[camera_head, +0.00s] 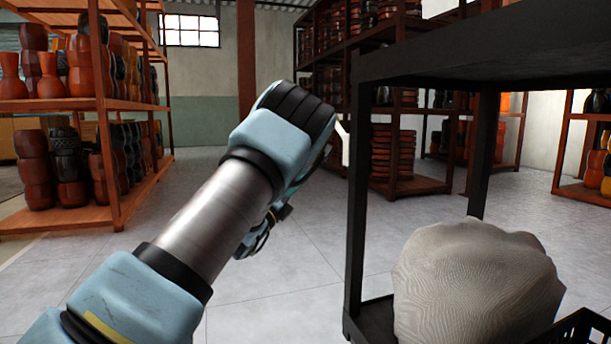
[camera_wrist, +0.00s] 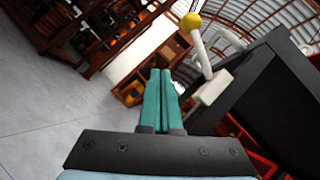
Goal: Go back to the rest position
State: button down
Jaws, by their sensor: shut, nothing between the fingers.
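My gripper shows in the wrist view with its two green fingers (camera_wrist: 158,88) lying side by side, shut with nothing between them. In the head view my arm reaches up from the lower left to the middle of the picture, left of the black shelf. The gripper itself is mostly hidden there behind the arm's links. In the wrist view a white rod with a yellow ball (camera_wrist: 191,22) and a white block stands just right of the fingertips. I cannot tell from the picture whether it touches the black frame behind it.
A black metal shelf (camera_head: 356,200) stands close on the right. A pale rounded sack-like object (camera_head: 475,285) sits on its lower level, beside a black crate (camera_head: 585,325). A wooden rack of pots (camera_head: 112,150) stands at the left. The tiled floor (camera_head: 290,290) between is clear.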

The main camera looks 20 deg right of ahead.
jog(key=shift+w, duration=0.1)
dwell(0.3)
jog(key=w+a+r+n+t+y+p, duration=0.2)
jog(key=w+a+n+t+y+p, duration=0.2)
jog(key=w+a+n+t+y, duration=0.75)
jog(key=s+a+f+n+g+y+p, duration=0.1)
jog(key=a+f+n+g+y+p, duration=0.15)
jog(key=a+n, duration=0.45)
jog(key=s+a+f+n+g+y+p, duration=0.1)
jog(key=s+a+n+g+y, duration=0.2)
jog(key=a+n, duration=0.4)
jog(key=s+a+n+g+y+p, duration=0.35)
jog(key=s+a+n+g, duration=0.35)
jog(key=s, duration=0.7)
jog(key=s+a+n+g+y+p, duration=0.2)
jog(key=s+a+n+g+p, duration=0.4)
jog(key=s, duration=0.8)
notch_tip(320, 180, up, 38)
jog(key=a+p, duration=0.2)
jog(key=p, duration=3.3)
jog(key=shift+n+t+p, duration=0.3)
jog(key=shift+n, duration=0.05)
